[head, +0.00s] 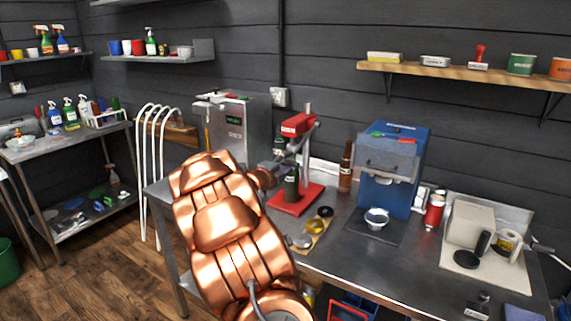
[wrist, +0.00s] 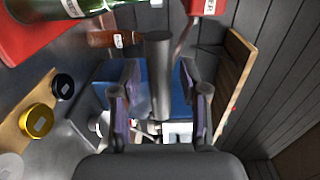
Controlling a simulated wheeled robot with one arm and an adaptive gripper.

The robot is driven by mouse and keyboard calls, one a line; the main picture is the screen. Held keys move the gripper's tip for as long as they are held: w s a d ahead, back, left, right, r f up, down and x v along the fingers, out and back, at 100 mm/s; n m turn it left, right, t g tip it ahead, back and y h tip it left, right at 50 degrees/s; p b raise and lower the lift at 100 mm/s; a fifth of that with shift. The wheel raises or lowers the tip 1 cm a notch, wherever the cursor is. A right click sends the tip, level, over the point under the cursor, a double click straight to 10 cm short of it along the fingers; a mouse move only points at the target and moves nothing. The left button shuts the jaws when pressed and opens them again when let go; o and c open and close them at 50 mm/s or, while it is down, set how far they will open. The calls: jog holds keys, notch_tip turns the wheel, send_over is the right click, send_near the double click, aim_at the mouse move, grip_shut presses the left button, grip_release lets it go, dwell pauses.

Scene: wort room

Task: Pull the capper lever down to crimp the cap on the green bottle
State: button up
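The red capper (head: 298,124) stands on a red base (head: 290,203) on the steel bench. The green bottle (head: 291,186) stands upright on that base, under the capper head. In the wrist view the green bottle (wrist: 48,12) shows at the top left. My gripper (wrist: 160,108) is open. A dark cylindrical bar, seemingly the lever's grip (wrist: 159,65), lies between its fingers, with gaps visible on both sides. In the head view my copper arm reaches to the capper's left side, and the lever is hard to make out there. The cap on the bottle is too small to tell.
A brown bottle (head: 346,167) stands right of the capper, beside a blue machine (head: 393,165) with a bowl (head: 376,218). A wooden board (head: 313,236) with round items lies in front of the base. A steel unit (head: 234,128) stands behind left.

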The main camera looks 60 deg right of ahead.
grip_shut()
jog(key=shift+f, duration=0.1)
dwell(0.3)
